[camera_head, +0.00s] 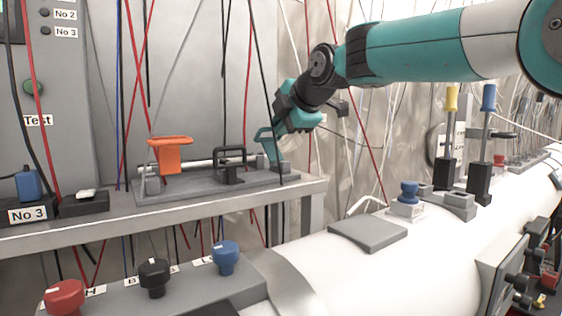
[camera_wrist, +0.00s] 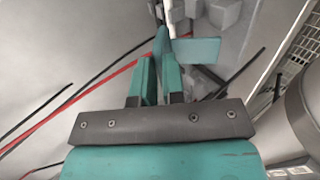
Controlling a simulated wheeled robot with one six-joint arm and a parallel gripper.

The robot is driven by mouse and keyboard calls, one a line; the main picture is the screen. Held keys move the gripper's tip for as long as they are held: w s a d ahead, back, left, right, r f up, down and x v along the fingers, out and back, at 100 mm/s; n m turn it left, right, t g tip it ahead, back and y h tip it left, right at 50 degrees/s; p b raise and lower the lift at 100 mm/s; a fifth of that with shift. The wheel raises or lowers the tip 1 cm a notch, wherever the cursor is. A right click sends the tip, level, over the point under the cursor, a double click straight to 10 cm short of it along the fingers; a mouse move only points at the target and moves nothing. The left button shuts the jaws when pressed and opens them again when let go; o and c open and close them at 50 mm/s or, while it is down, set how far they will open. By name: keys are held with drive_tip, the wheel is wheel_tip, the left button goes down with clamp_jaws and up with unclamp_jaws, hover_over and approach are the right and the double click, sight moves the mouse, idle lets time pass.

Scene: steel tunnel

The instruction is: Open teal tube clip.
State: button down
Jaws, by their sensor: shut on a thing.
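The teal tube clip (camera_head: 265,134) is at the right end of a grey tube holder (camera_head: 205,185) on the shelf, and it stands up from the base. My gripper (camera_head: 284,138) reaches it from the upper right and is shut on it. In the wrist view, the two teal fingers of my gripper (camera_wrist: 159,75) close around the clip's narrow part, and the flat teal plate of the clip (camera_wrist: 197,50) sticks out to the right. The fingers partly hide the clip. A pale tube (camera_head: 200,163) lies along the holder, with an orange clip (camera_head: 170,154) at left and a black clip (camera_head: 230,162) in the middle.
Red and black cables (camera_head: 249,90) hang in front of the shelf (camera_head: 120,222) and close to my gripper. A white pipe (camera_head: 400,265) with blocks and handles runs at the lower right. Red, black and blue knobs (camera_head: 153,276) stand in front, below the shelf.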

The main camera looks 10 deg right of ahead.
drive_tip(key=s+t+y+b, duration=0.1)
drive_tip(key=t+b, duration=0.1)
drive_tip(key=b, duration=0.5)
drive_tip(key=s+d+f+t+y+b, duration=0.1)
drive_tip(key=s+t+b, duration=0.1)
drive_tip(key=b, duration=0.6)
drive_tip(key=s+f+t+y+b, duration=0.1)
drive_tip(key=s+t+b, duration=0.1)
drive_tip(key=b, duration=0.5)
drive_tip(key=shift+d+f+t+b, duration=0.2)
drive_tip(key=shift+d+t+b, duration=0.15)
drive_tip(key=shift+t, duration=0.55)
drive_tip(key=shift+r, duration=0.1)
drive_tip(key=c, duration=1.2)
unclamp_jaws()
drive_tip(key=shift+s+d, duration=0.1)
